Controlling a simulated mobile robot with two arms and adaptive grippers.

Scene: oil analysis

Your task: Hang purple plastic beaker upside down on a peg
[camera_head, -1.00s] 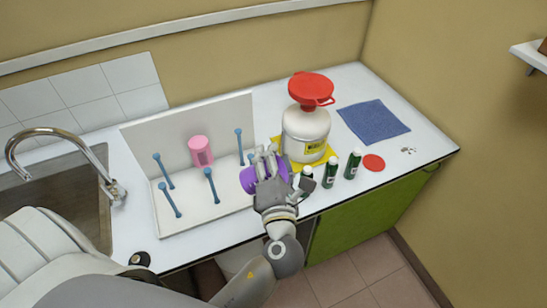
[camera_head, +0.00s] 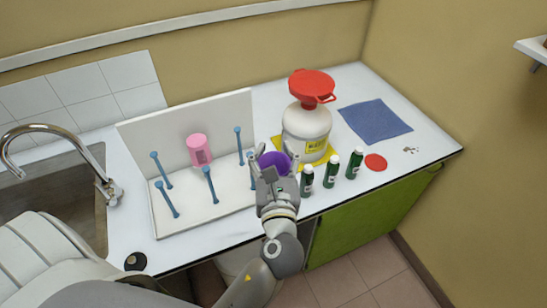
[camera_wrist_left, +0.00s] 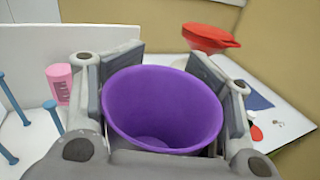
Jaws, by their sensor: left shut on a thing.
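The purple beaker (camera_head: 275,160) is between the fingers of my left gripper (camera_head: 268,173), which is shut on it, above the counter at the right end of the peg rack. In the left wrist view the purple beaker (camera_wrist_left: 163,108) has its open mouth toward the camera, with finger pads on both sides. The white rack (camera_head: 196,218) has several blue pegs, among them a front one (camera_head: 210,186) and a back right one (camera_head: 239,146). One peg is partly hidden by my gripper. A pink beaker (camera_head: 198,144) hangs at the rack's back. My right gripper is out of view.
A white jug (camera_head: 305,128) with a red funnel (camera_head: 311,86) stands on a yellow mat just behind the beaker. Several green bottles (camera_head: 330,172) stand to the right. A blue cloth (camera_head: 374,120) and red disc (camera_head: 375,162) lie farther right. A sink (camera_head: 60,190) is at left.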

